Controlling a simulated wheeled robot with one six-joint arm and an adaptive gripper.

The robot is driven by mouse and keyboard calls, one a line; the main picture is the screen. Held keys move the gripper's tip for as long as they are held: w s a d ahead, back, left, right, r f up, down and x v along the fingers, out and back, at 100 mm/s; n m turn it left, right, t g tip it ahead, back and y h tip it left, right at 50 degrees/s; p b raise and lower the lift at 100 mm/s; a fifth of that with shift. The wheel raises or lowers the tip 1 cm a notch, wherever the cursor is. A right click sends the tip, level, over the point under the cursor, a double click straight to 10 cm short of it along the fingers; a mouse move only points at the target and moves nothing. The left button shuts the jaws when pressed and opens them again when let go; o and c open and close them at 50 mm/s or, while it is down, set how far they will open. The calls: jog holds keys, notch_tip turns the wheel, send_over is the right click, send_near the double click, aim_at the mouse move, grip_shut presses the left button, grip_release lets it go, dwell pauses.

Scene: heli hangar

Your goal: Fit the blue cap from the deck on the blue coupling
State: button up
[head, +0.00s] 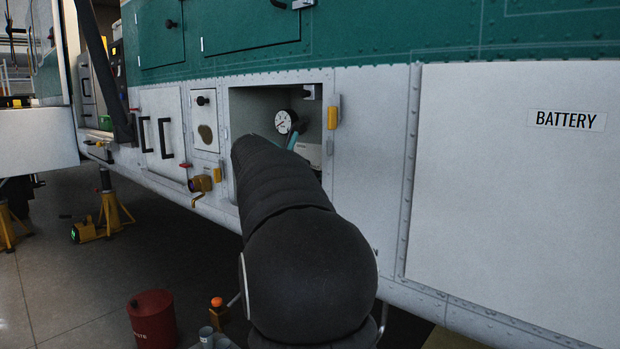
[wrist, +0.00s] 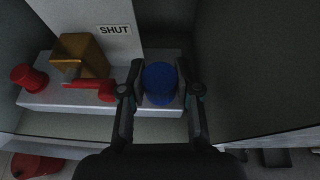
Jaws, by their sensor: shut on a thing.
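The round blue cap (wrist: 160,88) shows in the wrist view, between the fingers of my gripper (wrist: 160,74), which is shut on it. The cap is over the right part of a pale ledge (wrist: 50,98) inside an open bay. I cannot make out the blue coupling as a separate thing, and whether the cap touches it or the ledge cannot be told.
On the ledge, left of my gripper, are a brass valve block (wrist: 82,55) with a red lever (wrist: 90,87) and a red round fitting (wrist: 29,78). A white panel (wrist: 85,18) reads SHUT. A gauge (head: 285,122) sits in the bay. A red bin (head: 152,318) stands below.

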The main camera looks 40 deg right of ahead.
jog(key=shift+x, duration=1.8)
jog(key=shift+d, duration=0.1)
jog(key=shift+f, duration=1.6)
dwell(3.2)
jog(key=o, duration=0.9)
jog(key=v, duration=1.2)
jog(key=shift+s, duration=0.15)
